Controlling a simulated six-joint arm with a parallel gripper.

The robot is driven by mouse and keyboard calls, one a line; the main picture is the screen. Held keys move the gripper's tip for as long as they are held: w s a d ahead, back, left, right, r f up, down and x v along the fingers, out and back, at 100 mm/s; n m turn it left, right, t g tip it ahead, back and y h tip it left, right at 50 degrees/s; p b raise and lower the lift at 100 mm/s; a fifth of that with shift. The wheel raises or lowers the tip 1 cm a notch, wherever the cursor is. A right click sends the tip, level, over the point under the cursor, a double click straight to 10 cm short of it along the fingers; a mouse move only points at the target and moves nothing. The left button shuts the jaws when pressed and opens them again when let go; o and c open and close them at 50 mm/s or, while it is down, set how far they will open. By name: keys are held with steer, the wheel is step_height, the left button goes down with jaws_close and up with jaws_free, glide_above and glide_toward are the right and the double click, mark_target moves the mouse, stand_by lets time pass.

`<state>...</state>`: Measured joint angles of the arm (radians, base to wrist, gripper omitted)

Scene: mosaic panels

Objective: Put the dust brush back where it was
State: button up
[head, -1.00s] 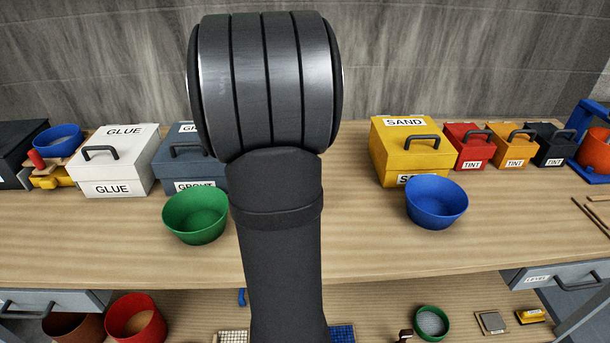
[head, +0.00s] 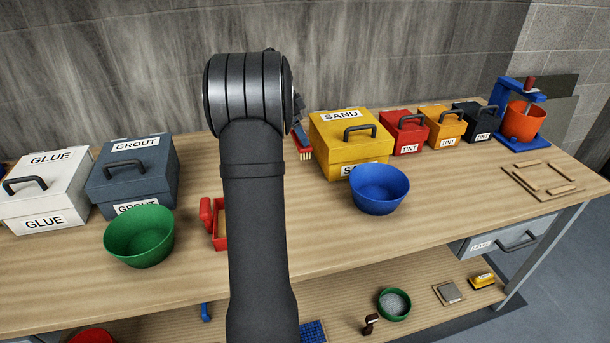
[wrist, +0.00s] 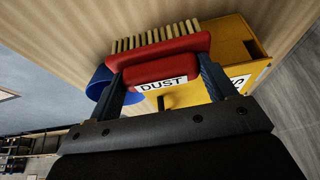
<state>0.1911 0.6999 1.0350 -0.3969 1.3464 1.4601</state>
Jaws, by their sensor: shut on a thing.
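The dust brush (wrist: 160,55) is red with pale bristles and a white DUST label. My gripper (wrist: 166,80) is shut on it, with one dark finger on each side of the labelled part. In the head view the brush (head: 303,142) shows just right of my arm, bristles downward, close to the left side of the yellow SAND box (head: 348,143). My gripper is mostly hidden there behind my arm. Whether the bristles touch the table I cannot tell. A red frame-like thing (head: 207,213) stands on the table left of my arm, partly hidden by it.
A blue bowl (head: 380,190) stands in front of the SAND box. The grey GROUT box (head: 135,173), white GLUE box (head: 40,190) and green bowl (head: 139,238) are on the left. Small TINT boxes (head: 440,127) line the right back. The table's front right is mostly bare.

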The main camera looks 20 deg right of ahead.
steer(key=shift+w+d, duration=0.25)
steer(key=shift+d, duration=0.3)
steer(key=shift+w+d+f, duration=0.1)
steer(key=shift+d+f, duration=0.1)
steer(key=shift+f, duration=0.1)
step_height(320, 180, down, 9)
steer(key=shift+f, duration=0.2)
steer(key=shift+f, duration=0.1)
steer(key=o, duration=1.4)
steer(key=v, duration=1.2)
